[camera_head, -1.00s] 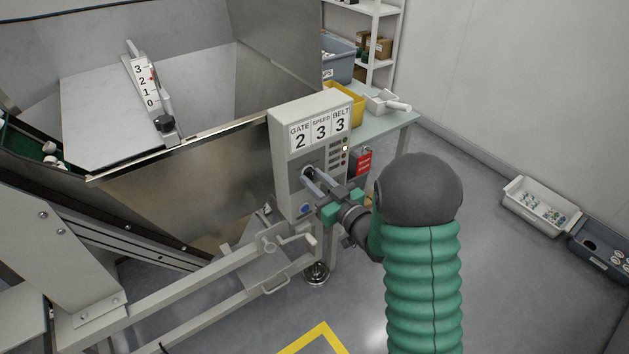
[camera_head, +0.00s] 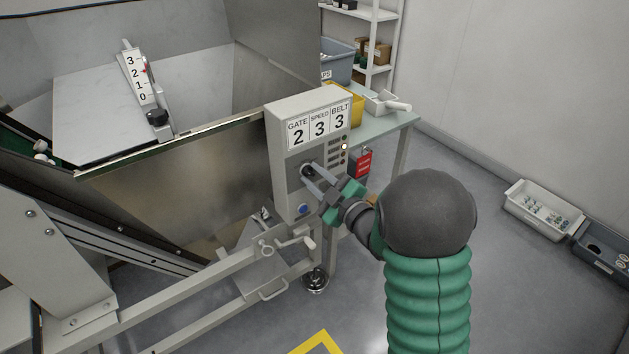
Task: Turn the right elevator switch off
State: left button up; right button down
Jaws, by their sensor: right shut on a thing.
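The grey control box (camera_head: 286,124) stands upright at the centre, with a label reading GATE 2, SPEED 3, BELT 3. A dark round switch (camera_head: 305,169) is on its front face, with a blue button (camera_head: 303,209) below it. My right gripper (camera_head: 311,174) is at the switch, its two fingers shut on the knob. The fingers partly hide the knob, so its exact setting cannot be read. One small lamp (camera_head: 344,146) on the box glows and the others look dark. My left gripper is not in view.
A large metal hopper (camera_head: 190,185) stands left of the box, with a numbered gate scale (camera_head: 136,75). A red tag (camera_head: 363,165) hangs right of the box. A crank handle (camera_head: 295,242) sits below. A table (camera_head: 395,125) stands behind; the floor at right is clear up to a white bin (camera_head: 543,210).

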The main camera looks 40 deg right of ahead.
jog(key=shift+f+n, duration=0.15)
jog(key=shift+n, duration=0.15)
jog(key=c, duration=1.1)
grip_release()
jog(key=shift+c, duration=0.2)
